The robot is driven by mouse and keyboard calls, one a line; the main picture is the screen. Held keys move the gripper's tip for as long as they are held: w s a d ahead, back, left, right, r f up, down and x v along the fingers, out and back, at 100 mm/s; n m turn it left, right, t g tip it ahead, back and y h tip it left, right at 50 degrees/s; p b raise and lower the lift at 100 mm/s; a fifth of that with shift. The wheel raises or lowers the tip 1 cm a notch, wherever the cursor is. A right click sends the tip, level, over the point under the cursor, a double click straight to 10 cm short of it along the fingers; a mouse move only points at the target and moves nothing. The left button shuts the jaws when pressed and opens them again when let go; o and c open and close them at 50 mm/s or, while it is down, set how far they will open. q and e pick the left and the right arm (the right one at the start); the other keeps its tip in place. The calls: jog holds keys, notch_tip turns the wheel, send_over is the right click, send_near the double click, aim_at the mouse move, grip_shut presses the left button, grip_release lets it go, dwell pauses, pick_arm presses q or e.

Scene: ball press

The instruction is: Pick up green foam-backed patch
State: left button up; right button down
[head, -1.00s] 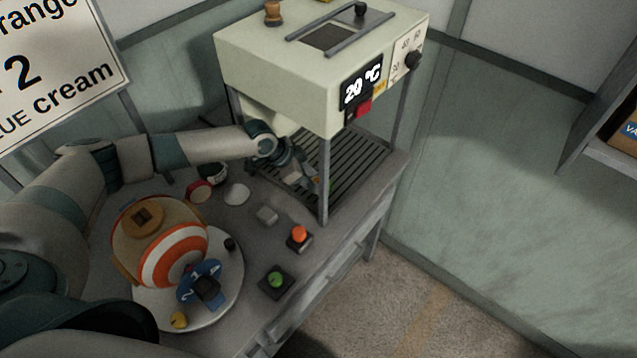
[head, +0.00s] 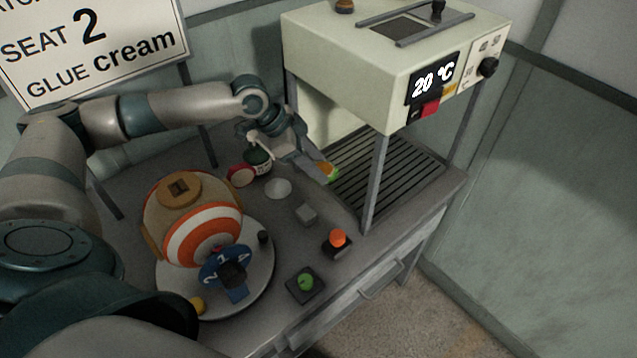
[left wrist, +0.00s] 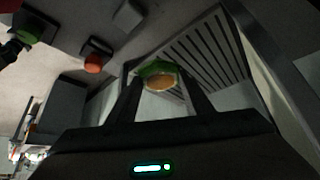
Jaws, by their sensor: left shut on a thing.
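The green foam-backed patch (head: 332,175) is at the tip of my left gripper (head: 318,168), near the left end of the slatted rack under the cream machine. In the left wrist view the patch (left wrist: 157,68) shows a green rim and an orange-tan face between the two fingers of the left gripper (left wrist: 162,95). The left gripper is shut on it. The patch appears held above the slats; the exact gap cannot be told. The right gripper is not in view.
The cream machine (head: 370,50) reads 20 °C and stands on thin legs around the slatted rack (head: 400,165). A striped ball (head: 205,238) sits on a round plate (head: 262,285). An orange button (head: 337,238), a green button (head: 306,282) and a grey block (head: 306,212) stand nearby.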

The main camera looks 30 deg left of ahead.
pick_arm(q)
jog(key=shift+r+b, duration=0.3)
jog(key=shift+r, duration=2.1)
